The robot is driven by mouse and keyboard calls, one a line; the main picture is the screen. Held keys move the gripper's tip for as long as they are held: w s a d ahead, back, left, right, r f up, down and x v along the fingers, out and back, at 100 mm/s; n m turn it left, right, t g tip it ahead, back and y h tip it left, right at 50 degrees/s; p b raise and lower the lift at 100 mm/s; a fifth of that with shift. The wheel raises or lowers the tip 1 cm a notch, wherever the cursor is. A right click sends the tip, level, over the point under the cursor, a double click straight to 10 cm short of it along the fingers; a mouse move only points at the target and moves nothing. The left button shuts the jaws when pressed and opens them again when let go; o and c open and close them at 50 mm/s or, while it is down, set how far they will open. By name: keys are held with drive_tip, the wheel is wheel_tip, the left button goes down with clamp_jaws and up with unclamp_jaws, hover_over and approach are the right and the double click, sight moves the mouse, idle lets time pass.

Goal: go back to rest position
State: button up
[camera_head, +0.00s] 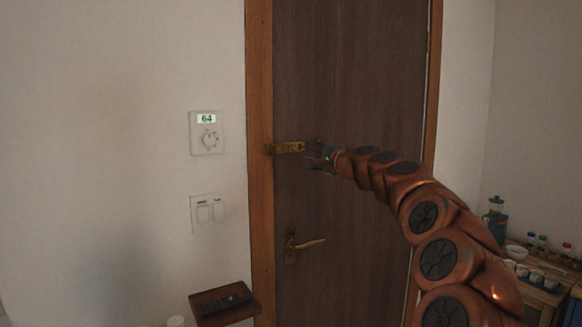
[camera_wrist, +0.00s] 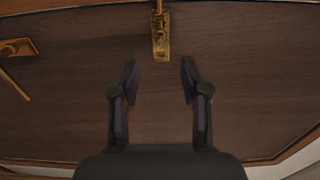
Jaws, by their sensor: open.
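My gripper (camera_head: 314,158) is open and empty in front of a dark wooden door, at the end of my copper-coloured arm. A brass latch (camera_head: 289,148) sits on the left edge of the door, just left of my fingertips in the head view. In the wrist view, my gripper (camera_wrist: 160,76) has its two dark fingers spread apart, with nothing between them. The brass latch (camera_wrist: 160,38) lies ahead of the fingertips, centred between their lines and apart from them.
The door (camera_head: 350,60) is closed, with a brass handle (camera_head: 305,244) low on its left. A thermostat (camera_head: 206,133) and switches (camera_head: 209,212) are on the wall. A small shelf (camera_head: 228,316) holds a remote (camera_head: 224,302). A table with bottles and cups (camera_head: 536,276) stands right.

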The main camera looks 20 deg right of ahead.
drive_tip(key=s+a+f+n+g+y, duration=0.2)
drive_tip(key=s+a+n, duration=0.1)
drive_tip(key=a, duration=0.4)
drive_tip(key=s+a+f+n+g+y, duration=0.2)
drive_tip(key=s+a+n, duration=0.1)
drive_tip(key=a, duration=0.5)
drive_tip(key=s+a+f+n+g+p, duration=0.1)
drive_tip(key=s+a+f+n+g, duration=0.45)
drive_tip(key=s+a+f, duration=0.7)
drive_tip(key=s+d+f+n+g+h, duration=0.1)
drive_tip(key=s+f, duration=0.5)
drive_tip(key=s, duration=0.7)
drive_tip(key=s+d+f+n+g+h, duration=0.2)
drive_tip(key=s+d+f+g+h, duration=0.2)
drive_tip(key=s, duration=0.9)
drive_tip(key=s+d+f+n+g+h+p, duration=0.1)
drive_tip(key=s+d+f+g, duration=0.4)
drive_tip(key=s+f, duration=0.5)
drive_tip(key=s+h, duration=0.1)
drive_tip(key=s, duration=0.2)
drive_tip(key=shift+d, duration=0.35)
drive_tip(key=shift+a+n, duration=0.15)
drive_tip(key=shift+n, duration=0.1)
